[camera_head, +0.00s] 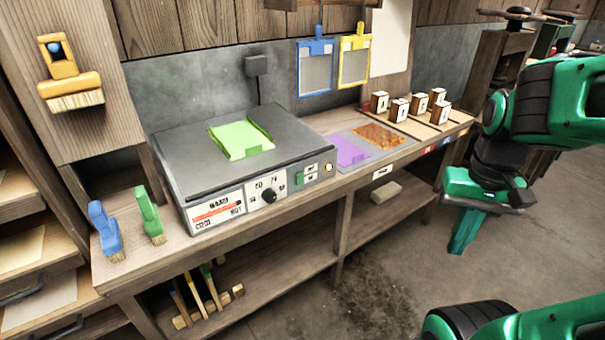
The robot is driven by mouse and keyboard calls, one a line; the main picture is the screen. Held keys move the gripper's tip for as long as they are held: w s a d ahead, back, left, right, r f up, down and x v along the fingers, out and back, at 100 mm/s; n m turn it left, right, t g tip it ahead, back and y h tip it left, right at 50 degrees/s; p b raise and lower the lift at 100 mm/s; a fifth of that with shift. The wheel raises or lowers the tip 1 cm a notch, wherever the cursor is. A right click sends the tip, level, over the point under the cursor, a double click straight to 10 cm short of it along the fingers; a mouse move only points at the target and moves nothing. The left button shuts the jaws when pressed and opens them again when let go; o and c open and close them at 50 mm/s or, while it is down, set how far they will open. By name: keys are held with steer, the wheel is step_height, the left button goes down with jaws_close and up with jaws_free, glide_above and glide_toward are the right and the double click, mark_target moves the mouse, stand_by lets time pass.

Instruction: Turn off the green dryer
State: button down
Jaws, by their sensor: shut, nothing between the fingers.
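The dryer (185,170) is a grey flat-topped box on the wooden bench at centre left. A green mould-like tray (241,139) lies on its top. The panel writing is mostly too small to read. My gripper (460,246) hangs at the right, pointing down over the floor. It is shut and empty, well apart from the dryer.
Blue (104,230) and green (150,216) brushes stand left of the dryer. Purple (347,151) and orange (381,135) sheets and several small wooden blocks (398,110) are to its right. Blue (315,70) and yellow (354,60) frames hang behind. The floor (400,265) before the bench is clear.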

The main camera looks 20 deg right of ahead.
steer(key=w+a+n+t, duration=0.1)
steer(key=w+a+n, duration=0.4)
steer(key=w+n, duration=0.4)
steer(key=w+a+n+t+y, duration=0.1)
steer(key=w+a+n+t, duration=0.1)
steer(key=w+a+n, duration=0.3)
steer(key=w+a+r+n+t, duration=0.1)
steer(key=w+a+n, duration=0.5)
steer(key=w+n, duration=0.8)
steer(key=w+t, duration=0.1)
steer(key=w, duration=0.2)
